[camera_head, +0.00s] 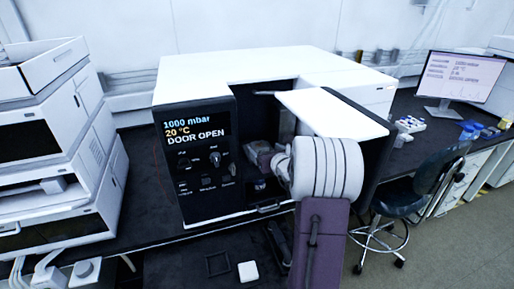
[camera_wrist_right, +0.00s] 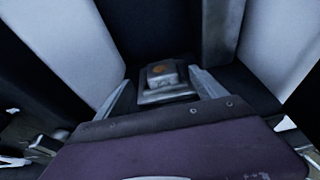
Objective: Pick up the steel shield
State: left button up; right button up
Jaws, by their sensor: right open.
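A grey metal piece, seemingly the steel shield (camera_wrist_right: 166,92), sits inside the dark chamber in the right wrist view. It has a flat stepped base and a raised block with a brownish round spot on top. My right gripper (camera_wrist_right: 162,86) is open, with one finger on each side of the piece. I cannot tell whether the fingers touch it. In the head view my right gripper (camera_head: 259,170) reaches into the open front of the instrument (camera_head: 195,165), and my arm hides most of the chamber. My left gripper is not in view.
The instrument's display reads "DOOR OPEN". Its chamber walls stand close on both sides of my right gripper. A white stacked unit (camera_head: 45,150) stands at left. A small white block (camera_head: 248,271) lies on the dark bench in front. A monitor (camera_head: 461,78) and chair (camera_head: 420,195) are at right.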

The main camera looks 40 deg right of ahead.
aim_at(259, 145)
jog(key=shift+w+f, duration=0.15)
jog(key=shift+w, duration=0.35)
jog(key=x, duration=0.2)
jog(key=p+x, duration=0.1)
jog(key=x, duration=0.1)
jog(key=shift+s+d, duration=0.1)
jog(key=shift+d, duration=0.15)
jog(key=shift+w+d+f, duration=0.1)
jog(key=shift+w+f, duration=0.15)
jog(key=shift+w, duration=0.1)
jog(key=shift+r, duration=0.1)
